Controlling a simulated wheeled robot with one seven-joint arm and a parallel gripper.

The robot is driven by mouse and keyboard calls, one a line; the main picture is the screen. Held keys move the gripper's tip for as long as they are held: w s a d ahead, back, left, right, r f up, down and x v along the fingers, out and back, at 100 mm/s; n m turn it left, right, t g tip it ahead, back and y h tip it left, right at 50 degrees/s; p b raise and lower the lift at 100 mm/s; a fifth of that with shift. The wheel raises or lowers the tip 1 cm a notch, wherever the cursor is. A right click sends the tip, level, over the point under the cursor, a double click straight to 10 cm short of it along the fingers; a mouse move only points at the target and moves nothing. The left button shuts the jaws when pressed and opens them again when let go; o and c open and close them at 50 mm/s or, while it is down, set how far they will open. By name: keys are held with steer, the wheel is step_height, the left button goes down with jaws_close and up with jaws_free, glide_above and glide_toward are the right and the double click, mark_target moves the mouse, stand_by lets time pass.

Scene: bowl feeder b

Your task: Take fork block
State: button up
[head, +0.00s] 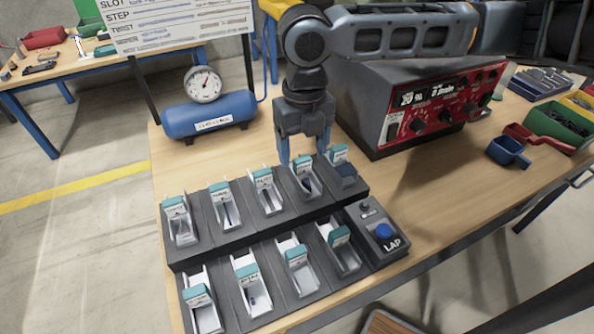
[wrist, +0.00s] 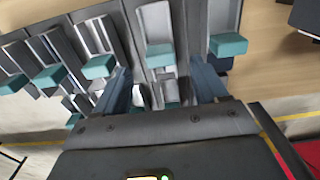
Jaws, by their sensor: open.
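A dark grey two-row rack of bins (head: 222,244) stands on the wooden bench, each bin with a white and teal label. I cannot read the labels well enough to tell which bin holds the fork block. My gripper (head: 305,158) points down, open and empty, over the back row near its right end. In the wrist view my gripper (wrist: 163,90) straddles a bin label (wrist: 160,55), with fingers apart.
A red-fronted instrument (head: 432,108) stands close behind my gripper on the right. A blue tank with a gauge (head: 210,115) is at the back left. The LAP button box (head: 378,233) adjoins the rack. Blue (head: 508,150) and green (head: 560,122) trays lie at right.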

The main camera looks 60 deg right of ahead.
mark_target(302, 159)
steer(key=shift+w+d+f, duration=0.1)
steer(key=shift+f, duration=1.3)
steer(key=shift+w+d+f, duration=0.1)
steer(key=shift+f, duration=1.25)
steer(key=shift+c, duration=0.4)
steer(key=c, duration=1.2)
